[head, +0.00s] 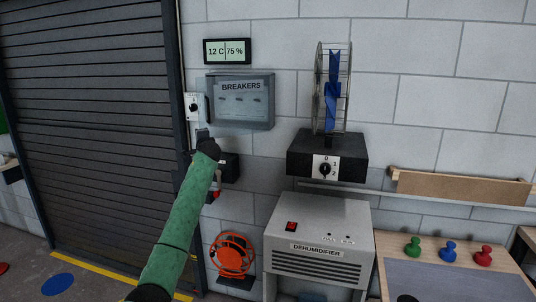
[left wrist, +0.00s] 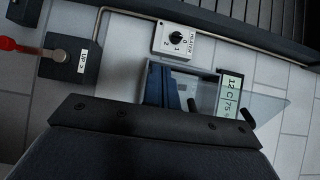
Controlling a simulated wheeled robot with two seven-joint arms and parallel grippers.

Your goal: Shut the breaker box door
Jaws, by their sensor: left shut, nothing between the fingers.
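The breaker box (head: 240,122) is a grey box on the block wall, labelled BREAKERS, with dark switches behind a clear door (head: 262,101). In the left wrist view the clear door (left wrist: 264,104) shows as a see-through panel with a dark knob, seemingly standing out from the box at an angle. How far it stands open is hard to tell. My left gripper (head: 203,134) is shut and empty, just below the box's lower left corner. Its fingertips (left wrist: 180,80) overlap the box in the wrist view; contact cannot be told. My right gripper is not in view.
A heater dial (head: 194,106) is close left of the box, beside the roller shutter (head: 90,110). A display (head: 227,51) hangs above. A black switch box (head: 229,167) is below. A fan (head: 332,90) and dehumidifier (head: 318,240) stand to the right, with an orange reel (head: 231,268) low down.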

